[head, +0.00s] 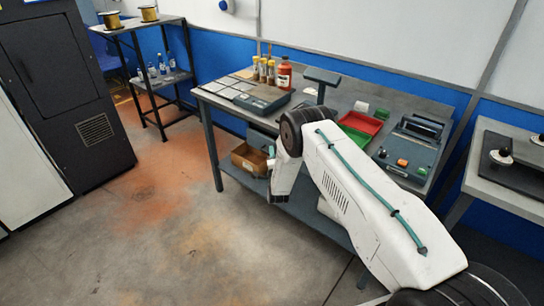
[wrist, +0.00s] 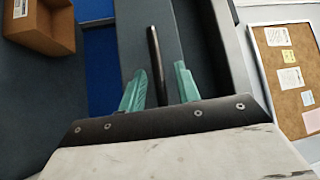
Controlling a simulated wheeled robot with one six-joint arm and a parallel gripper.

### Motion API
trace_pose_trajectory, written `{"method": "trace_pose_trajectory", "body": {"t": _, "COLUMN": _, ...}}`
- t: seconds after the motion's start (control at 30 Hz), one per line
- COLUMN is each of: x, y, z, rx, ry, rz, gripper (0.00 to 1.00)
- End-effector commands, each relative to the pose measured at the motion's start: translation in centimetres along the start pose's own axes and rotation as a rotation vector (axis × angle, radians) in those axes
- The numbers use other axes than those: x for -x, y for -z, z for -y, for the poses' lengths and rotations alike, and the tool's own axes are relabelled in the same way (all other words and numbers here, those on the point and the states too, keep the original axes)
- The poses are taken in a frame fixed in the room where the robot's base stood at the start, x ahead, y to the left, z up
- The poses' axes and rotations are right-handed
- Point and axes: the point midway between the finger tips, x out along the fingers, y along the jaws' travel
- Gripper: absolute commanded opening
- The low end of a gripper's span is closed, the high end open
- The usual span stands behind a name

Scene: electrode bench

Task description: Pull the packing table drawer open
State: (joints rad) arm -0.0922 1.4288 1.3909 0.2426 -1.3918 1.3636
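The packing table (head: 217,97) stands in the middle of the head view. Its drawer front is mostly hidden there behind my arm. In the wrist view a dark grey panel (wrist: 197,35), seemingly the drawer front, fills the upper middle. A dark bar handle (wrist: 154,50) lies lengthwise along it. My gripper (wrist: 161,80) is open, with its two teal fingers on either side of the handle. A gap shows between the handle and each finger. The head view does not show the fingertips clearly.
A cardboard box (head: 250,158) sits on the table's lower shelf; it also shows in the wrist view (wrist: 42,22). A scale (head: 262,101), bottles and red and green trays (head: 361,124) stand on the tabletop. Open floor (head: 180,220) lies to the left.

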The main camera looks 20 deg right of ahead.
Motion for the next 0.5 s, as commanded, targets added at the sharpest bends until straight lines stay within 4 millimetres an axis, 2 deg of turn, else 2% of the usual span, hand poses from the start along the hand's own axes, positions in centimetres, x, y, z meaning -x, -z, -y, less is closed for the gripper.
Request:
{"method": "trace_pose_trajectory", "body": {"t": 0.17, "x": -0.01, "y": 0.00, "z": -0.02, "rx": 0.000, "ry": -0.001, "rz": 0.000, "gripper": 0.33}}
{"method": "trace_pose_trajectory", "body": {"t": 0.2, "x": -0.01, "y": -0.01, "z": -0.02, "rx": 0.000, "ry": -0.001, "rz": 0.000, "gripper": 0.30}}
{"method": "trace_pose_trajectory", "body": {"t": 0.3, "x": 0.00, "y": -0.02, "z": -0.02, "rx": 0.001, "ry": -0.001, "rz": 0.000, "gripper": 0.02}}
{"method": "trace_pose_trajectory", "body": {"t": 0.5, "x": 0.04, "y": -0.07, "z": -0.02, "rx": 0.001, "ry": -0.001, "rz": 0.001, "gripper": 0.00}}
